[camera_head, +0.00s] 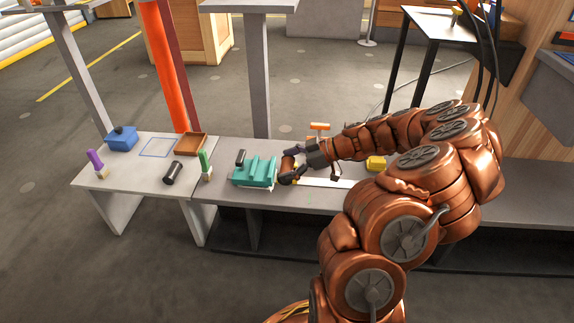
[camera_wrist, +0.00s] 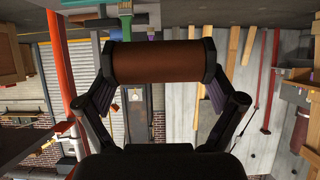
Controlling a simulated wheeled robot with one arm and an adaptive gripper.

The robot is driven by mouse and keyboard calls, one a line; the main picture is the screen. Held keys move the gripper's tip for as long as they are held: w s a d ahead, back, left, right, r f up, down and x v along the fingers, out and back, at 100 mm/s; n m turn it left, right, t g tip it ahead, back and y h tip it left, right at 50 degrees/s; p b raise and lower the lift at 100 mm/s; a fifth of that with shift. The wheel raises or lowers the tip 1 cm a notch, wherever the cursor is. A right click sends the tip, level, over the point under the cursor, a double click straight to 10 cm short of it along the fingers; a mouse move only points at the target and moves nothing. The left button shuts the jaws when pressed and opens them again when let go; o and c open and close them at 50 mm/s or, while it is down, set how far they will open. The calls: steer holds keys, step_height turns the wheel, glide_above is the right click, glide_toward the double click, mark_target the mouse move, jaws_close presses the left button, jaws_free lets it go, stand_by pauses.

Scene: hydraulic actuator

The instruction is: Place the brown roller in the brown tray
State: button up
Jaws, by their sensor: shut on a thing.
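In the wrist view, my gripper (camera_wrist: 156,68) is shut on the brown roller (camera_wrist: 157,61), a brown cylinder with black ends, one finger at each end. In the head view, my gripper (camera_head: 290,172) is at the right end of the teal machine, and the brown roller (camera_head: 287,164) shows partly between the fingers. Whether the roller touches the machine or the bench is unclear. The brown tray (camera_head: 190,145) sits on the left table near its back right corner. It looks empty.
The teal machine (camera_head: 254,172) stands left of my gripper. A black roller (camera_head: 173,173), a green-handled brush (camera_head: 205,165), a purple-handled brush (camera_head: 97,163) and a blue box (camera_head: 122,139) stand on the left table. A yellow block (camera_head: 376,163) lies right of my gripper.

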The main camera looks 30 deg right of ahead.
steer(key=shift+w+f, duration=0.2)
steer(key=shift+f, duration=0.05)
steer(key=shift+s+d, duration=0.1)
steer(key=shift+d, duration=0.1)
steer(key=w+a+m+t+h, duration=0.2)
steer(key=w+a+m+h, duration=0.2)
steer(key=w+a, duration=0.4)
steer(key=w+a+r+m+t+h, duration=0.1)
steer(key=w+a+m+t+h, duration=0.1)
steer(key=w+a+m+h, duration=0.3)
steer(key=shift+w+a+r+m, duration=0.35)
steer(key=shift+w+a, duration=1.65)
steer(key=shift+a, duration=1.55)
